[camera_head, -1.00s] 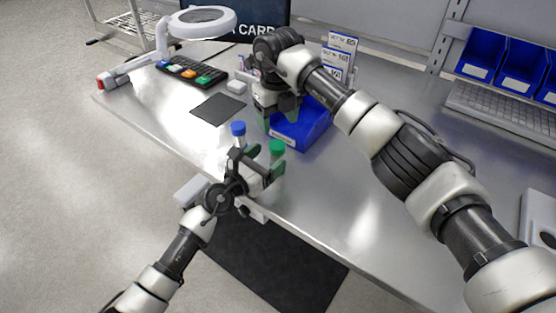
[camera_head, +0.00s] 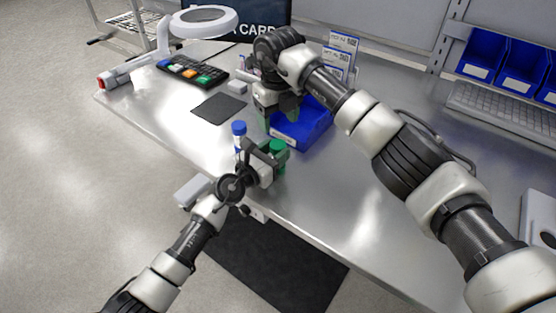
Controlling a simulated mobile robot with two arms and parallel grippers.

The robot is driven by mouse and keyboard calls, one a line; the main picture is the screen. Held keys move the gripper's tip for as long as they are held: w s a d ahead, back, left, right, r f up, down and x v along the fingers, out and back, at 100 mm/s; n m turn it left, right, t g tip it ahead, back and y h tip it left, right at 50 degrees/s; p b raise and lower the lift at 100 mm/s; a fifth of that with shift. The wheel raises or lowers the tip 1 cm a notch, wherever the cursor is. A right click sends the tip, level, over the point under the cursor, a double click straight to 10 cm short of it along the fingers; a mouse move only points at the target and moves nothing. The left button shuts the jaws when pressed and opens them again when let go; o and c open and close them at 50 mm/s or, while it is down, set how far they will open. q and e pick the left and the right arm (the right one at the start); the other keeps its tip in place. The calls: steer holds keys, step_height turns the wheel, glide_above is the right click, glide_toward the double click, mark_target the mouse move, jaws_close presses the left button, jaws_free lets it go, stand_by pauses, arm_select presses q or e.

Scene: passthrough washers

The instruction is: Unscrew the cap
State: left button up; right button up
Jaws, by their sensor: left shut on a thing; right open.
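A tube with a green cap (camera_head: 277,146) stands near the table's front edge. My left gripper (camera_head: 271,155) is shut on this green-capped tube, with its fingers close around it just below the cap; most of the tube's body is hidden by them. A tube with a blue cap (camera_head: 239,128) stands upright just to the left, apart from the fingers. My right gripper (camera_head: 279,112) is open, pointing down by the left side of a blue bin (camera_head: 304,128), farther back than the tubes. I see nothing between its fingers.
A dark flat mat (camera_head: 219,108) lies on the metal table (camera_head: 350,205). Behind it are a black organizer with coloured pieces (camera_head: 190,71) and a magnifier lamp (camera_head: 203,22). Label cards (camera_head: 341,50) stand behind the blue bin.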

mark_target(276, 143)
arm_select(q)
steer(key=shift+c, duration=1)
jaws_close()
arm_select(e)
steer(key=shift+c, duration=1.1)
steer(key=shift+a+r, duration=0.1)
steer(key=shift+r, duration=0.2)
steer(key=shift+c, duration=0.3)
step_height(276, 143, down, 8)
steer(key=n, duration=0.5)
steer(key=shift+w+a+f, duration=0.1)
steer(key=shift+f, duration=0.1)
